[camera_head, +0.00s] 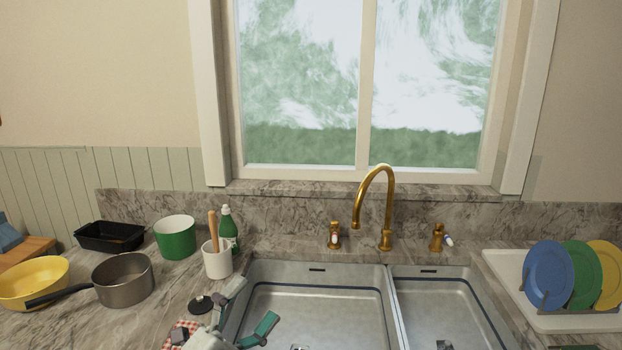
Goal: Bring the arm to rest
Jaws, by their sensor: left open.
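My left gripper (250,310) is at the bottom of the head view, over the left rim of the larger sink basin (320,320). Its two fingers are spread apart, with nothing seen between them. A red-and-white checked cloth (170,342) and a dark round lid-like thing (200,304) lie on the counter just left of it, partly hidden by it. My right gripper does not show.
A white crock (217,262) with a wooden handle stands near a green bottle (228,228). A green pot (175,238), black tray (110,236), saucepan (124,280) and yellow bowl (34,282) fill the left counter. The gold faucet (387,205) rises behind the sink; plates (548,274) stand right.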

